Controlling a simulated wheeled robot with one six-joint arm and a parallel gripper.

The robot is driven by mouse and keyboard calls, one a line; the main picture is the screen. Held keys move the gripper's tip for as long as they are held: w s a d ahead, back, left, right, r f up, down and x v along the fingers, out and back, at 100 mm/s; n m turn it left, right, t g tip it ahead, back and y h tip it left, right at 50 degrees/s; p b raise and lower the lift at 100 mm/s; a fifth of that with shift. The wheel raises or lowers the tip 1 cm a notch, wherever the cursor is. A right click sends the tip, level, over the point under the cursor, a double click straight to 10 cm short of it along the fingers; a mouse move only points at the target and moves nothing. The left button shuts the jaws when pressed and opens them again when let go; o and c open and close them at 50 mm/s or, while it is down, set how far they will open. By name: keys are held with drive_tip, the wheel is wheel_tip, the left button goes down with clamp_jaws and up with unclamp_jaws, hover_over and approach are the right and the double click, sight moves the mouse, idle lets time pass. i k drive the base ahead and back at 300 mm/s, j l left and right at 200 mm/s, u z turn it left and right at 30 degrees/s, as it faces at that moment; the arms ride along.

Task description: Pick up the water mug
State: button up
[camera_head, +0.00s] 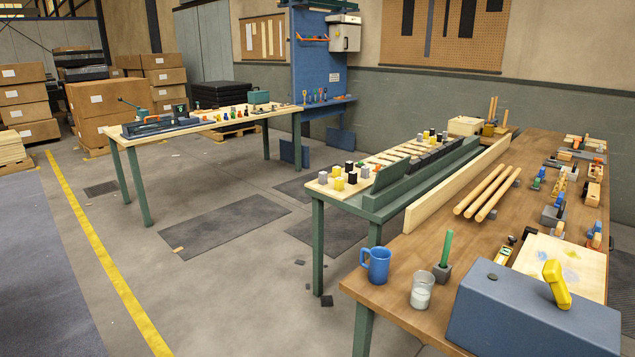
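A blue mug (378,266) stands upright on the near left corner of the brown wooden workbench (400,312). Its handle points left, toward the table edge. What is inside the mug cannot be made out. A clear glass (422,291) with whitish contents stands just right of the mug and nearer to me, apart from it. My gripper is not in view.
A grey block holding a green-handled tool (445,250) stands right of the mug. A large blue-grey box (530,318) with a yellow object (557,284) on top fills the near right. Wooden rods (483,192) lie behind. Floor (240,290) left of the bench is mostly clear.

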sight(378, 268)
drive_tip(key=i+u, duration=0.2)
drive_tip(key=i, duration=1.35)
